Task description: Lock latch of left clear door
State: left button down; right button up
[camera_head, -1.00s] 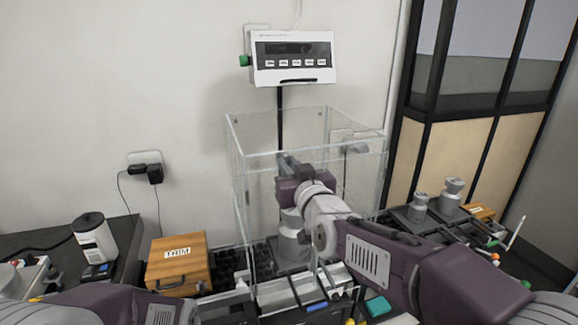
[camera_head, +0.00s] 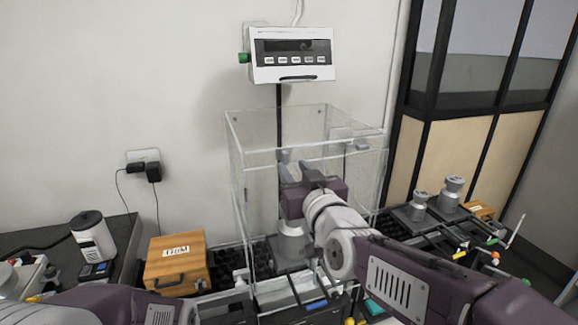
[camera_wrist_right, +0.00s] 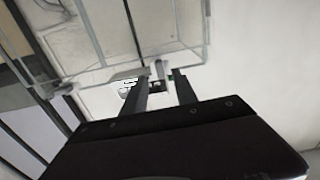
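A clear box (camera_head: 240,185) with transparent walls stands below the wall display. Its left wall faces the left of the head view, and I cannot make out the latch of that door for certain. My right gripper (camera_head: 301,164) overlaps the front and upper part of the box in the head view; whether it is inside or in front is hard to tell. In the right wrist view the right gripper (camera_wrist_right: 162,84) has its two fingers apart with nothing held. A small pale part shows beyond the fingertips. My left arm shows at the bottom left, but its gripper is out of view.
A white display (camera_head: 292,56) hangs on the wall above the box. A grey metal weight (camera_head: 292,245) shows through the clear walls. A wooden case (camera_head: 178,268) stands to the left, and more grey weights (camera_head: 451,194) stand to the right.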

jog(key=v, duration=0.4)
jog(key=shift+s+d, duration=0.1)
jog(key=shift+s, duration=0.2)
jog(key=shift+w, duration=0.1)
jog(key=w+d+f+m+g+h+p, duration=0.1)
jog(key=d+f+g+h+p, duration=0.15)
jog(key=d+f, duration=0.45)
jog(key=w+d+f+m+g+h+p, duration=0.1)
jog(key=d+f+g+h, duration=0.2)
jog(key=f, duration=0.7)
jog(key=s+d+f+m+g, duration=0.1)
jog(key=s+d+f+g, duration=0.1)
jog(key=s+f+g, duration=0.3)
jog(key=s+d+f+m+g, duration=0.1)
jog(key=s+d+f+g, duration=0.2)
jog(key=s+f, duration=0.8)
jog(key=s+g, duration=0.2)
jog(key=s, duration=0.2)
jog(key=shift+f+p, duration=0.3)
